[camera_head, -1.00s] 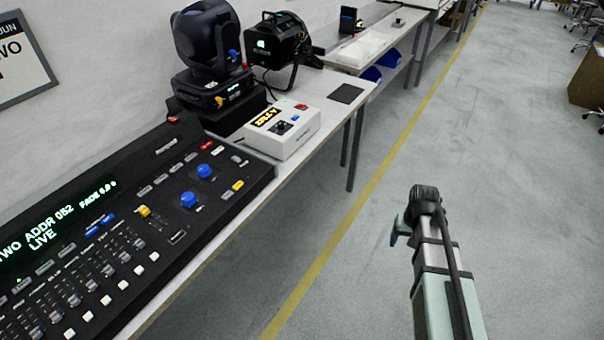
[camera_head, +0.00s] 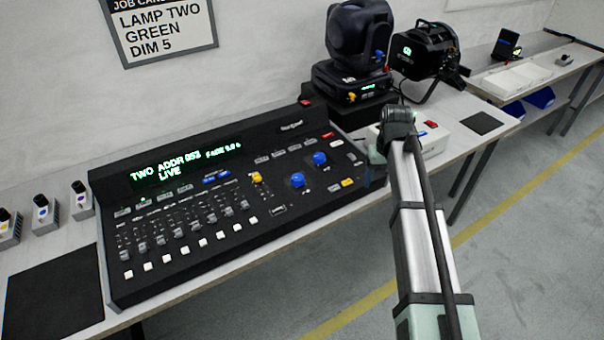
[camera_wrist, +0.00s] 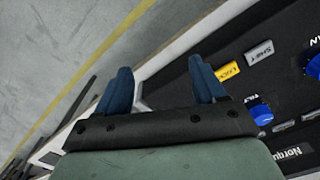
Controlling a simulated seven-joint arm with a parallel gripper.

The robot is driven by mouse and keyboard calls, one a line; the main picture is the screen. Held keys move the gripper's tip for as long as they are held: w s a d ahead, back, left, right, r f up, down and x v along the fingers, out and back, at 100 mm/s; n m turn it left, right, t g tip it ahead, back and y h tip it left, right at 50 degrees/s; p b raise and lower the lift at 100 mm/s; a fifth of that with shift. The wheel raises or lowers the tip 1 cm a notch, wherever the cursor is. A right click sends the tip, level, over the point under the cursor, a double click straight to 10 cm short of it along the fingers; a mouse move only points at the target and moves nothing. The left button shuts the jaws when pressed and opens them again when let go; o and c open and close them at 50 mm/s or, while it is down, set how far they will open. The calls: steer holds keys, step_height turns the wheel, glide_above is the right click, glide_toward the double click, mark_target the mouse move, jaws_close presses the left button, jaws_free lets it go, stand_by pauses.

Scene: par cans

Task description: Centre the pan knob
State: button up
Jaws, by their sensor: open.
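The black console (camera_head: 130,288) carries two blue knobs. The nearer left knob (camera_head: 297,180) shows at the right edge of the wrist view (camera_wrist: 314,66), beside a cut-off label that seems to end in "AN". The farther right knob (camera_head: 319,158) shows in the wrist view (camera_wrist: 260,112) with a label that looks like "TILT". Pointer marks are too small to read. My gripper (camera_wrist: 162,84) is open and empty, its blue fingers apart over the console's right end and the table's front edge. In the head view it is mostly hidden by my wrist.
A black moving-head lamp (camera_head: 360,40) and a second lamp (camera_head: 425,50) stand farther back. A yellow button (camera_wrist: 229,71) lies near the knobs. Floor is open right of the table (camera_head: 205,290).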

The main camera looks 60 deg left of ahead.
steer(key=s+a+r+n, duration=0.2)
steer(key=s+a+r, duration=0.5)
steer(key=s+a, duration=0.25)
step_height(320, 180, up, 4)
steer(key=n, duration=0.2)
glide_above(298, 177)
step_height(298, 177, down, 13)
steer(key=shift+r, duration=0.1)
steer(key=c, duration=1.1)
steer(key=shift+o, duration=0.2)
steer(key=shift+m, duration=0.4)
